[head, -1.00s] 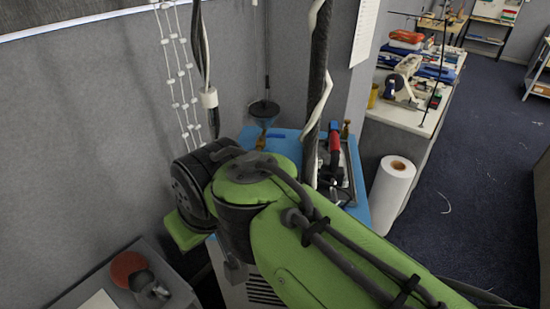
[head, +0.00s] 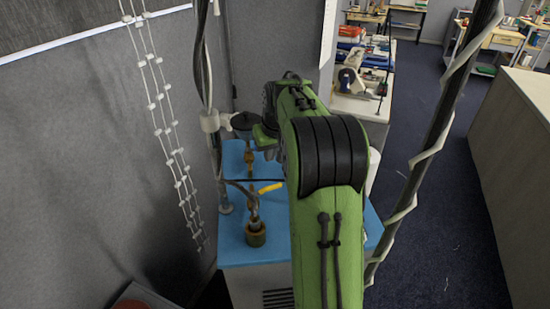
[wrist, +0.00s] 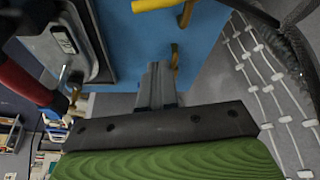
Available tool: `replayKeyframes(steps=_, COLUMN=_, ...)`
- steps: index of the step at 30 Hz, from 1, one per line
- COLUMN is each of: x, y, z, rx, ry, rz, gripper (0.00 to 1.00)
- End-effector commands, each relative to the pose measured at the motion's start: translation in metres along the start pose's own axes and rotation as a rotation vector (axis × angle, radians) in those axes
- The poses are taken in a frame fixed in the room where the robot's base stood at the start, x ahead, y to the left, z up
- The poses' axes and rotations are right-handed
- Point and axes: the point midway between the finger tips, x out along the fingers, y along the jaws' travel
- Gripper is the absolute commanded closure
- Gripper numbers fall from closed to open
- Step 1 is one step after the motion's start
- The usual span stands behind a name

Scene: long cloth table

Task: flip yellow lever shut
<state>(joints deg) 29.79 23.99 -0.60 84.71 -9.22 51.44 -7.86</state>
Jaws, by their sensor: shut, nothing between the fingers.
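The yellow lever (head: 270,188) sticks out to the right from a brass pipe fitting (head: 250,160) on the blue-topped bench. Part of the lever (wrist: 152,4) also shows at the top edge of the wrist view. My gripper (wrist: 157,72) is shut and empty in the wrist view, with its fingers pointing toward the blue top. Its tips are below the lever in that picture, close to a brass part (wrist: 174,57); I cannot tell whether they touch. In the head view the fingers are hidden by my green arm.
The blue bench top (head: 232,240) carries a brass-and-black fitting (head: 255,232) at the front. A red-handled grey device (wrist: 75,40) stands to the left in the wrist view. White-beaded cords (head: 165,110) hang at the left. A dark pole with white wrap (head: 430,140) stands at the right.

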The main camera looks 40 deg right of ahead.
Motion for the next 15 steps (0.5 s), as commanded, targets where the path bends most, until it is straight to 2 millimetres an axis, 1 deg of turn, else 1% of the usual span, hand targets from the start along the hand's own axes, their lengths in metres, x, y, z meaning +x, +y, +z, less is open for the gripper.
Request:
replayKeyframes(steps=1, x=0.014, y=-0.001, z=0.001, rx=0.000, ry=-0.005, rz=-0.002, gripper=1.00)
replayKeyframes(steps=9, x=0.073, y=-0.001, z=0.001, rx=0.000, ry=-0.004, rz=-0.002, gripper=1.00)
replayKeyframes(steps=10, x=0.073, y=0.000, z=0.004, rx=0.001, ry=-0.002, rz=0.000, gripper=1.00)
replayKeyframes(steps=12, x=0.068, y=0.000, z=0.019, rx=0.001, ry=-0.001, rz=0.000, gripper=1.00)
replayKeyframes(steps=15, x=0.066, y=0.000, z=0.032, rx=0.001, ry=0.000, rz=0.000, gripper=1.00)
